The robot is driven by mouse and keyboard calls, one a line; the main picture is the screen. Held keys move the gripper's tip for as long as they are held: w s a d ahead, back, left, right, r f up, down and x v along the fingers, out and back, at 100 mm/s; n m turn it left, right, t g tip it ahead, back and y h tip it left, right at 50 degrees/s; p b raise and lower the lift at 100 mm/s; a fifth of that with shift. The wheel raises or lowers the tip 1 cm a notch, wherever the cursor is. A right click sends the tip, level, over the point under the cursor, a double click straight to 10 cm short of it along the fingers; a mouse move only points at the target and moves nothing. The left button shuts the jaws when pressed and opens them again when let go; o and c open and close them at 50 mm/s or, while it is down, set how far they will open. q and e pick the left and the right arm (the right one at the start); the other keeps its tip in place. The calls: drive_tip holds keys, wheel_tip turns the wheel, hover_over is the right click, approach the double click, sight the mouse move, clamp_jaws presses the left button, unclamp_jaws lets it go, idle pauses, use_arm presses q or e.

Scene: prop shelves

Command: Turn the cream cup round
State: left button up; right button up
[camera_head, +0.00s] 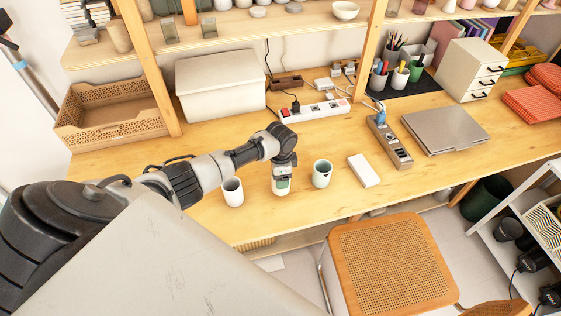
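Three small cups stand in a row near the front edge of the wooden desk. The left cup (232,193) is whitish with a dark inside. The middle cup (282,190) is pale with some green showing and is partly hidden by my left gripper (283,178). The right cup (321,175) is pale with a green inside. I cannot tell for sure which one is the cream cup. My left gripper points down right at the middle cup; its fingertips are too small and covered to tell whether they grip it. My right gripper is not in view.
A white box (364,170) lies right of the cups. Behind are a power strip (315,111) and a large pale bin (220,87). A closed laptop (445,130) lies further right. A cane-seated chair (392,265) stands in front of the desk (225,226).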

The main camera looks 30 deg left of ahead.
use_arm(q)
drive_tip(key=m+b, duration=0.4)
drive_tip(key=m, duration=0.2)
drive_tip(key=shift+f+b, duration=0.2)
drive_tip(key=shift+b, duration=0.1)
drive_tip(key=m+b, duration=0.2)
drive_tip(key=m, duration=0.1)
drive_tip(key=shift+b, duration=0.35)
drive_tip(key=m+b, duration=0.2)
drive_tip(key=m, duration=0.1)
drive_tip(key=shift+b, duration=0.35)
drive_tip(key=shift+r+m+p, duration=0.35)
drive_tip(key=shift+m, duration=0.25)
drive_tip(key=m, duration=0.4)
drive_tip(key=shift+w+m, duration=0.1)
drive_tip(key=shift+m, duration=0.3)
drive_tip(key=m, duration=0.3)
drive_tip(key=shift+f+p, duration=0.1)
drive_tip(key=shift+p, duration=0.2)
drive_tip(key=m, duration=0.4)
drive_tip(key=shift+m, duration=0.4)
drive_tip(key=shift+f+b, duration=0.5)
drive_tip(key=shift+f, duration=0.35)
drive_tip(key=shift+f, duration=0.2)
